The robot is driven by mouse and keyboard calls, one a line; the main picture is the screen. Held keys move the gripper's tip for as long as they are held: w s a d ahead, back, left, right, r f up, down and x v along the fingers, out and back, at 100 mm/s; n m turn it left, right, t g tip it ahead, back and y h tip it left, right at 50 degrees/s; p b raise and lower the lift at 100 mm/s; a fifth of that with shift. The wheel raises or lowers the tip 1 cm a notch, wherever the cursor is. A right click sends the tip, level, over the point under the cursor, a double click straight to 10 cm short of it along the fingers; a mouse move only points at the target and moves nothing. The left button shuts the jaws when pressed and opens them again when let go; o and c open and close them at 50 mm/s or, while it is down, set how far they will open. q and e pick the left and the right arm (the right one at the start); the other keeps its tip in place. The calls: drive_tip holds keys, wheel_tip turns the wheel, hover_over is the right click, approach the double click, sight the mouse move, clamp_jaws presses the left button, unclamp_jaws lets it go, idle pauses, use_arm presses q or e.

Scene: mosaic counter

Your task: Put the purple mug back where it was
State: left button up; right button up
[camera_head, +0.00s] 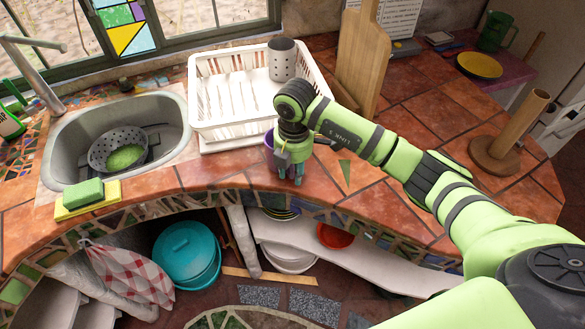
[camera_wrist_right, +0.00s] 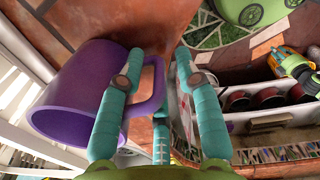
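The purple mug (camera_head: 268,141) stands on the tiled counter just in front of the dish rack, mostly hidden behind my right gripper in the head view. My right gripper (camera_head: 288,174) points down at the counter beside it. In the right wrist view the purple mug (camera_wrist_right: 75,98) fills the left side, with its handle toward my fingers. My right gripper (camera_wrist_right: 162,72) is open there, with one finger in front of the mug's handle and another to the right with a gap. My left gripper is not in view.
The white dish rack (camera_head: 222,132) holds a grey perforated utensil cup (camera_head: 282,60). A sink (camera_head: 60,150) with a colander (camera_head: 112,155) is at left; a green sponge (camera_head: 83,193) lies near it. A cutting board (camera_head: 362,60) and wooden paper-towel holder (camera_head: 515,130) stand at right. The counter's front edge is close.

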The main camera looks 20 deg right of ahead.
drive_tip(key=shift+r, duration=0.5)
wheel_tip(320, 180, up, 10)
drive_tip(key=b, duration=0.2)
drive_tip(key=shift+d+b, duration=0.1)
drive_tip(key=shift+b, duration=0.25)
drive_tip(key=shift+s+r, duration=0.15)
drive_tip(key=shift+r, duration=0.5)
idle(0.4)
